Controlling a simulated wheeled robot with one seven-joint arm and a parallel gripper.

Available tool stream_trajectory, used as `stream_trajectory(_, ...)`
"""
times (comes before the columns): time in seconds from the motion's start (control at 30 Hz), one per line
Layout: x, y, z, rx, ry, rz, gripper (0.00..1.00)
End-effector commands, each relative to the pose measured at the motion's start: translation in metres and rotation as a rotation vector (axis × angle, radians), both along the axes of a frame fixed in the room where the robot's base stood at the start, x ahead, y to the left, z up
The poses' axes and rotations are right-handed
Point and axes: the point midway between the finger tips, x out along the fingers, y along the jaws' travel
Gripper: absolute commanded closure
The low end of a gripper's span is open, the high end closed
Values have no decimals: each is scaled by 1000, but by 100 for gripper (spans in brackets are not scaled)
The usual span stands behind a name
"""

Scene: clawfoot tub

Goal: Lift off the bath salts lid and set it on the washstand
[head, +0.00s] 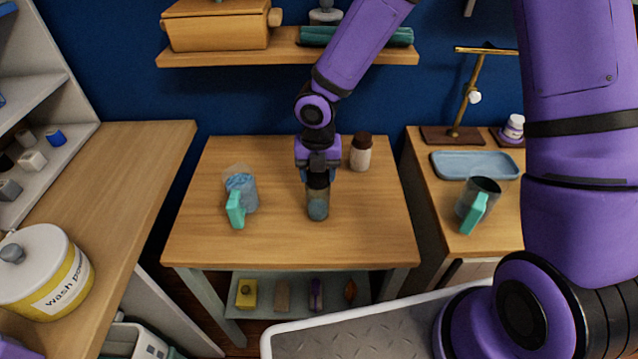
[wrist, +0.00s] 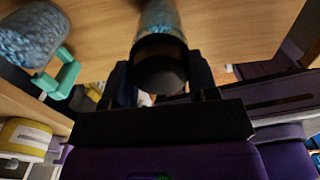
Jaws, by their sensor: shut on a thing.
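The bath salts jar (head: 317,208) is clear with blue contents and stands upright on the washstand (head: 275,235), the wooden table in the middle. Its dark lid (head: 318,181) sits at the jar's top; in the wrist view the lid (wrist: 160,68) is between the fingers, with the jar (wrist: 158,15) beyond it. My gripper (head: 318,174) comes from above and is shut on the lid. I see no clear gap between lid and jar. The gripper also shows in the wrist view (wrist: 161,85). Its fingers partly hide the lid in the head view.
A clear mug with a teal handle (head: 240,193) stands left of the jar, and a brown-capped bottle (head: 361,153) stands behind right. The washstand's front and right side are clear. A shelf (head: 290,54) hangs above the back. A blue tray (head: 474,165) lies on the right counter.

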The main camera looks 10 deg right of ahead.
Motion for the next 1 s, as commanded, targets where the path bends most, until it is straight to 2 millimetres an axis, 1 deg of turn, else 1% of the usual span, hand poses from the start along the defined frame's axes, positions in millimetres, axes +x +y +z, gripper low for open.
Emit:
stream_trajectory(0.6,0,0,27,0,-1,-2,80)
stream_trajectory(1.0,0,0,30,0,0,0,80)
